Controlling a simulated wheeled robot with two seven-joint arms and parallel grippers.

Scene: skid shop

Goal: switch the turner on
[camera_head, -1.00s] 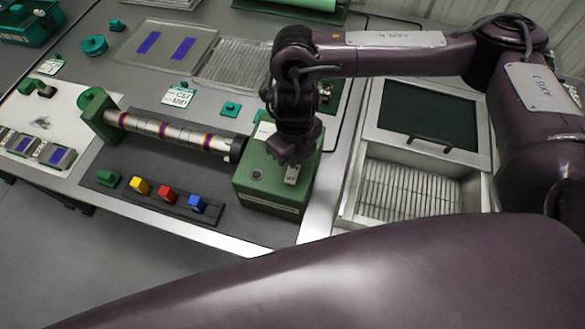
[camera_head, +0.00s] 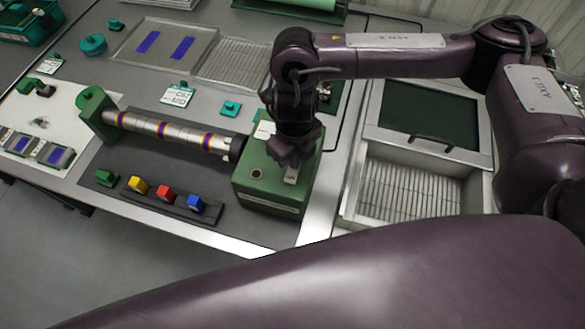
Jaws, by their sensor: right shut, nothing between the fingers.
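The turner has a green motor box (camera_head: 262,192) at the right end of a banded silver rod (camera_head: 170,131). A green end support (camera_head: 95,113) stands at the rod's left end. A small pale switch plate (camera_head: 291,174) and a dark round knob (camera_head: 257,173) are on top of the box. My right gripper (camera_head: 291,157) points down over the box, shut and empty, its tips close to the switch plate. The gripper partly covers the box top, and I cannot tell whether it touches the switch. My left gripper is out of view.
A dark rack with yellow, red and blue blocks (camera_head: 166,194) lies in front of the rod. A steel basin (camera_head: 405,190) with a ribbed floor is to the right. A clear tray (camera_head: 165,45) lies behind. A large arm link of mine fills the bottom foreground.

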